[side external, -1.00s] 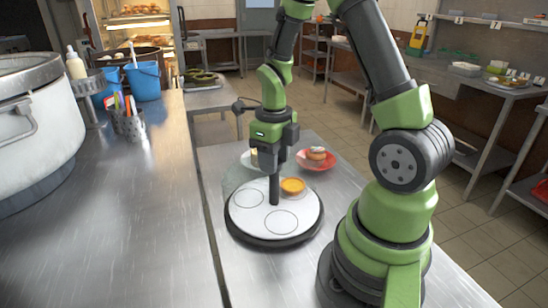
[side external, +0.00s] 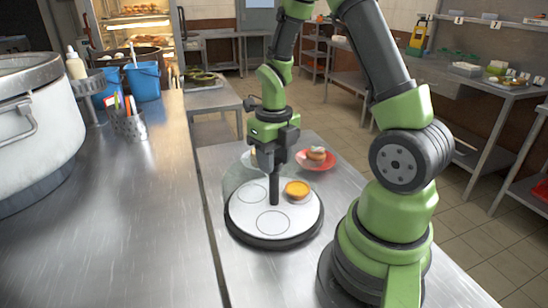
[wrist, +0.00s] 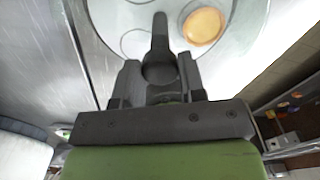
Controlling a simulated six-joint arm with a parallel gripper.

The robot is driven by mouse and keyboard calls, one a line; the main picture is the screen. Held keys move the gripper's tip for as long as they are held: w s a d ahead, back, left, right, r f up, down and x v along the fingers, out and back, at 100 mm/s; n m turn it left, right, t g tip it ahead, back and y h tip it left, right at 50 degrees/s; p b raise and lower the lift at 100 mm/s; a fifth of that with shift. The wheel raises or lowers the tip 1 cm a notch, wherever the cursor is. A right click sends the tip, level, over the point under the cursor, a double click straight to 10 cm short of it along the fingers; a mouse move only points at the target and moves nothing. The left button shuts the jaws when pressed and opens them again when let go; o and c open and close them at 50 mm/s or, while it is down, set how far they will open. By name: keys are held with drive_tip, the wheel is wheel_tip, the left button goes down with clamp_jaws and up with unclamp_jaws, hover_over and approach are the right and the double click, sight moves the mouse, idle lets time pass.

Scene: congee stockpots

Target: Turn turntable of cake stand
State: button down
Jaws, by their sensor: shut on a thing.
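The cake stand's white turntable (side external: 243,215) sits on a dark round base on the steel table. Circles are outlined on its top, and an orange tart (side external: 298,188) rests on its right side. A dark upright post (side external: 274,192) rises from its middle. My gripper (side external: 275,168) points straight down above the middle and is shut on this post. In the wrist view, the fingers (wrist: 158,72) stand on either side of the post, with the tart (wrist: 204,25) at the upper right. The fingers hide part of the post's top.
A red plate (side external: 328,165) with a pastry stands behind the turntable, with a pale plate (side external: 246,158) partly hidden behind my gripper. A large steel pot (side external: 35,130), a utensil holder (side external: 128,126) and blue buckets (side external: 143,83) stand on the left counter. The table front is clear.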

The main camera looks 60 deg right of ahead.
idle(0.3)
drive_tip(key=c, duration=0.7)
unclamp_jaws()
wheel_tip(320, 180, up, 10)
